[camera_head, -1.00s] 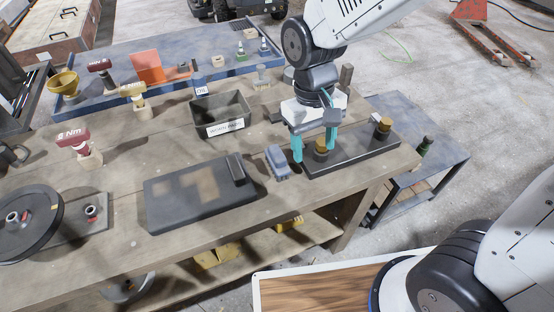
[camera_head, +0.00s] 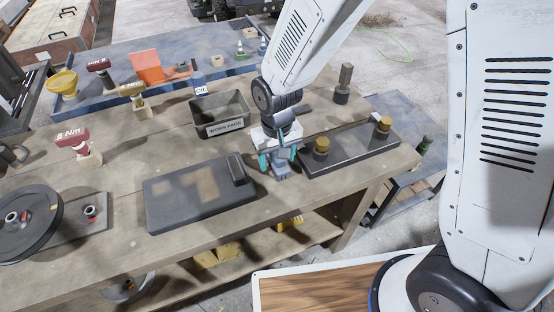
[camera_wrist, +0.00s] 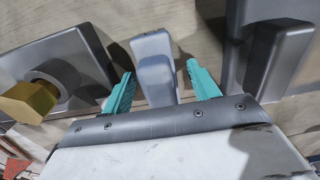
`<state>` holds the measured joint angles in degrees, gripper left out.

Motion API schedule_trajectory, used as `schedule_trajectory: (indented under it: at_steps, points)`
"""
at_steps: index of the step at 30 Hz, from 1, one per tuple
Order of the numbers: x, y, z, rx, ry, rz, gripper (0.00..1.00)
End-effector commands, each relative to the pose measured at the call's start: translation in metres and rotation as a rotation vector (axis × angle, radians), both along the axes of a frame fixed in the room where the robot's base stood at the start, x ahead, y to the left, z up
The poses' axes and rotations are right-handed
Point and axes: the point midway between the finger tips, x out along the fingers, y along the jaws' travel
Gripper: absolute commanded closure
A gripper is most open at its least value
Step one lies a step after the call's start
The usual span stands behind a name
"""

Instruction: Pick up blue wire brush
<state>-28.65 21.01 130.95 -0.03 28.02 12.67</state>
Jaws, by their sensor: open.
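The blue wire brush (camera_head: 281,172) is a small blue-grey block lying on the wooden bench between the dark pad and the black plate. My gripper (camera_head: 278,158) is over it, pointing down, and partly hides it in the head view. In the wrist view the brush (camera_wrist: 153,58) shows between the two teal fingers of my gripper (camera_wrist: 160,74), with a gap on each side. The jaws are open and hold nothing. How high the fingertips are above the bench is hard to tell.
A black plate (camera_head: 345,152) with brass-topped posts lies close on the right. A dark pad (camera_head: 195,197) with a raised block (camera_head: 236,170) lies close on the left. A grey "WORN PADS" bin (camera_head: 220,115) stands behind. A dark upright tool (camera_head: 343,82) stands at the back right.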

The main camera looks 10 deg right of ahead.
Motion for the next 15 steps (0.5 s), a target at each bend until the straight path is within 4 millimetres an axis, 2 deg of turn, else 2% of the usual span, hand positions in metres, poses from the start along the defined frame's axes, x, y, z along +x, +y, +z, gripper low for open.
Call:
schedule_trajectory:
  at_steps: [7, 8, 13, 15]
  points:
    - [-0.0002, 0.0001, -0.0035, 0.0, 0.0, 0.001, 0.4]
    - [-0.0003, 0.0002, -0.0035, 0.0, 0.0, 0.001, 0.43]
    - [-0.0003, 0.0002, -0.0033, 0.0, 0.0, 0.001, 0.9]
    - [-0.0001, 0.0004, -0.0031, 0.0, 0.0, 0.001, 0.95]
